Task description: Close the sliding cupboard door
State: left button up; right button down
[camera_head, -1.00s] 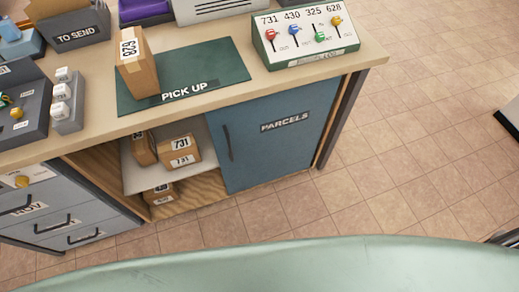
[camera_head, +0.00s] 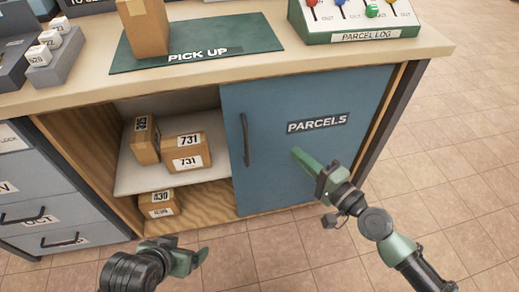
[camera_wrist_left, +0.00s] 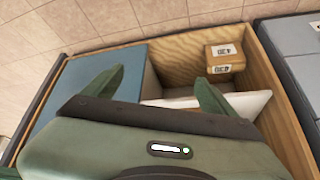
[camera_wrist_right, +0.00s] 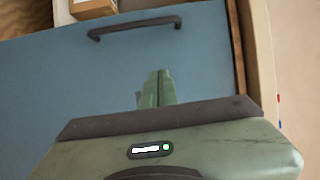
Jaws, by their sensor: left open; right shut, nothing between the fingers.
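The blue sliding cupboard door (camera_head: 290,160), labelled PARCELS, covers the right half of the cupboard. Its dark vertical handle (camera_head: 245,139) is near its left edge; the handle also shows in the right wrist view (camera_wrist_right: 135,27). The left half of the cupboard is open, with parcels on a white shelf (camera_head: 135,178) and below it. My right gripper (camera_head: 298,153) is shut and empty in front of the door, right of the handle; I cannot tell if it touches. My left gripper (camera_head: 196,257) is open and empty, low in front of the opening; it also shows in the left wrist view (camera_wrist_left: 158,90).
Parcels marked 731 (camera_head: 187,154) and 430 (camera_head: 158,203) lie inside the opening. On the counter stand a parcel (camera_head: 146,28) on the green PICK UP mat (camera_head: 225,44) and the parcel log box (camera_head: 365,30). Drawers (camera_head: 50,215) stand at left. Floor at right is clear.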

jog(key=p, duration=0.2)
send_near(253, 121)
jog(key=shift+y, duration=0.3)
jog(key=w, duration=0.2)
jog(key=w+a, duration=0.1)
jog(key=w, duration=0.1)
jog(key=shift+w+f, duration=0.15)
jog(key=shift+f, duration=0.05)
jog(key=shift+s+a+p, duration=0.4)
jog(key=shift+a+p, duration=0.3)
jog(key=shift+a, duration=0.05)
pick_arm(q)
jog(key=shift+s+a+f+g+y+p, duration=0.1)
jog(key=shift+s+a+f+g, duration=0.15)
jog(key=shift+s+g, duration=0.35)
jog(key=shift+s+a+f+g+y+p, duration=0.1)
jog(key=shift+s+a+f+g, duration=0.15)
jog(key=shift+s, duration=0.5)
jog(key=shift+s+a+f+g+y+p, duration=0.15)
jog(key=shift+s+f+g, duration=0.25)
jog(key=shift+s, duration=0.3)
pick_arm(e)
jog(key=shift+s+a+f, duration=0.1)
jog(key=shift+s+a, duration=0.2)
jog(key=shift+a, duration=0.2)
jog(key=shift+s+a+f, duration=0.1)
jog(key=shift+s+a, duration=0.15)
jog(key=shift+a, duration=0.25)
pick_arm(q)
jog(key=shift+r, duration=0.1)
